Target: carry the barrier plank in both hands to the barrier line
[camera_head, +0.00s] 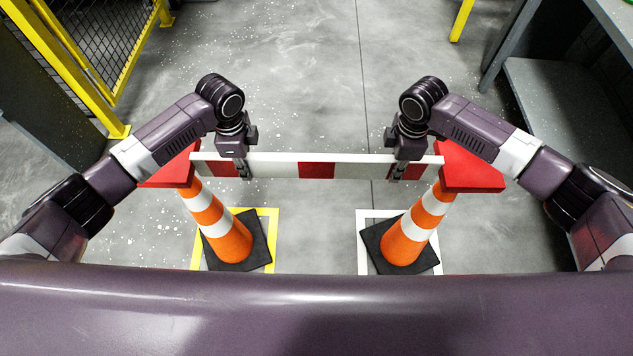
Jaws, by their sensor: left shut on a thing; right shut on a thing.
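The red and white barrier plank (316,170) lies level across the middle of the view. My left gripper (243,170) is shut on it near its left end, and my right gripper (396,171) is shut on it near its right end. Below are two orange and white cones, a left cone (228,240) and a right cone (404,241), each on a black base. A red top piece shows at the left cone (171,174) and another at the right cone (468,169). The plank's ends overlap these in the picture; I cannot tell whether they touch.
A yellow floor square (272,217) surrounds the left cone's base, and a white floor square (366,214) the right one's. A yellow mesh fence (121,73) stands at the upper left. A grey bench (560,110) stands at the upper right. The speckled floor beyond the plank is clear.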

